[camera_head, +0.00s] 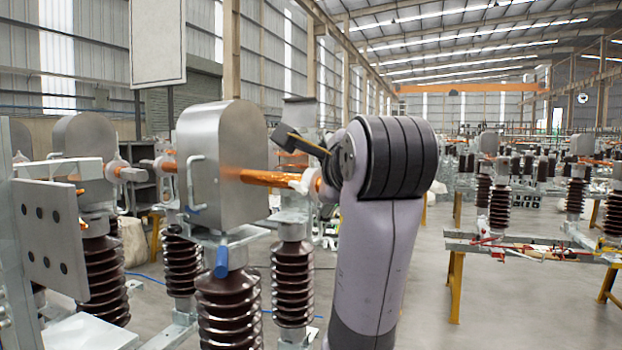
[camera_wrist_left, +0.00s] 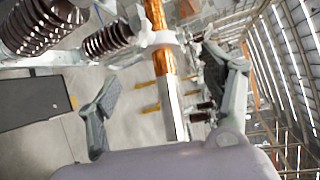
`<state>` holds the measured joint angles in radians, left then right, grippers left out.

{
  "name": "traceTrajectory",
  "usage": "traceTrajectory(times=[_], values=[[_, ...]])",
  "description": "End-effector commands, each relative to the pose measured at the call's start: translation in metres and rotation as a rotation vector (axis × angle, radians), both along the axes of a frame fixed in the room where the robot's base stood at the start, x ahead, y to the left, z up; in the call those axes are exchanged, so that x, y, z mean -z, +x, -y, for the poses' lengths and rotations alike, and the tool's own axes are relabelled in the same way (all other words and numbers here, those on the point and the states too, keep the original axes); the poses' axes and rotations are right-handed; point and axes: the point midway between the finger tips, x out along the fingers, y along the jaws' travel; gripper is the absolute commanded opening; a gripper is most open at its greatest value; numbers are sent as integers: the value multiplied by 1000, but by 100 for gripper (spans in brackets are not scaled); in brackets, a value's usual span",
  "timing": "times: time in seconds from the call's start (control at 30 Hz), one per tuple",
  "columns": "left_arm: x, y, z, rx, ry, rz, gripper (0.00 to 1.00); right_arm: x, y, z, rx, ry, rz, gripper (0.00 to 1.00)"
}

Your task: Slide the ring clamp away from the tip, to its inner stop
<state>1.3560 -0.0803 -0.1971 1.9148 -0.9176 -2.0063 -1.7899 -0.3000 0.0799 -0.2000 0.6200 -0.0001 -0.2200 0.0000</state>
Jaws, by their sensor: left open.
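A copper rod (camera_head: 262,177) runs out of the right side of a grey metal housing (camera_head: 222,150). A white ring clamp (camera_head: 306,183) sits around it, near my arm. In the left wrist view the ring clamp (camera_wrist_left: 157,37) wraps the copper rod (camera_wrist_left: 164,62), and a bare metal hexagonal tip (camera_wrist_left: 171,108) points toward my wrist. My left gripper (camera_wrist_left: 163,75) is open, with one finger on each side of the rod and clear gaps to both. In the head view my wrist hides the tip and part of the gripper. My right gripper is not in view.
Brown ribbed insulators (camera_head: 230,310) stand below the housing, on metal supports. A perforated metal plate (camera_head: 52,238) stands at the left. More equipment on a frame with yellow legs (camera_head: 455,285) stands at the right. Open grey floor lies between.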

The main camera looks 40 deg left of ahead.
Motion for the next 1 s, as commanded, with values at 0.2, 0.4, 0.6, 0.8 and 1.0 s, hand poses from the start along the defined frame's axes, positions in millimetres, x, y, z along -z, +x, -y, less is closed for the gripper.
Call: traceTrajectory(times=[0.2, 0.4, 0.6, 0.8, 1.0], values=[[6, 27, -30, -7, 4, -4, 74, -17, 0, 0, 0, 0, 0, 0], [16, 57, -57, -1, -2, -6, 74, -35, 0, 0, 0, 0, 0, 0], [24, 79, -80, 0, -1, -5, 74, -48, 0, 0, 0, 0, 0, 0], [28, 90, -90, 1, -1, -1, 74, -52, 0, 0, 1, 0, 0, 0], [30, 91, -91, 2, -1, -1, 74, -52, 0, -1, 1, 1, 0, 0]])
